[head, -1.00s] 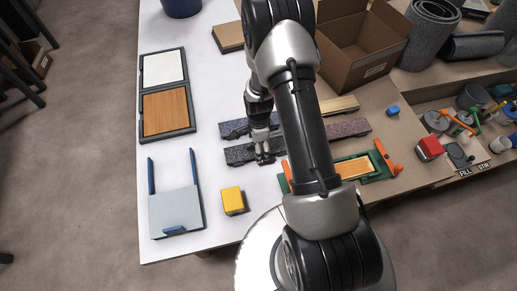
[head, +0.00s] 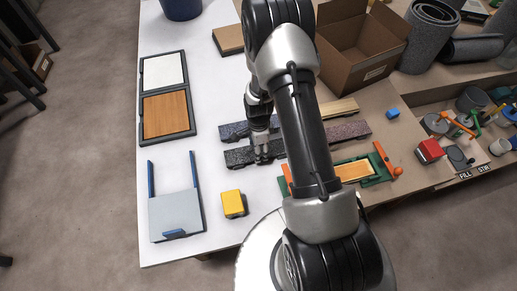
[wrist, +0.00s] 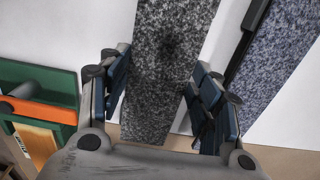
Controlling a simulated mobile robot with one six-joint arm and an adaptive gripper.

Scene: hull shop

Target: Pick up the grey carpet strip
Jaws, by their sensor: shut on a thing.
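The grey carpet strip (head: 238,158) is dark speckled grey and lies across the white table top. In the wrist view the strip (wrist: 165,60) runs up the picture from between my fingers. My gripper (head: 262,157) is shut on it, one finger at each long side. In the wrist view the gripper (wrist: 160,98) has its dark blue finger pads beside the strip's edges. I see no clear gap under the strip in the head view. Its right end is partly hidden by my arm.
A blue-grey strip (head: 234,131) lies close behind, and a purplish strip (head: 348,130) to the right. A green frame with orange clamps (head: 379,160) is right of my arm. A yellow block (head: 233,204) and a grey tray with blue posts (head: 175,214) stand front left. A cardboard box (head: 362,50) is behind.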

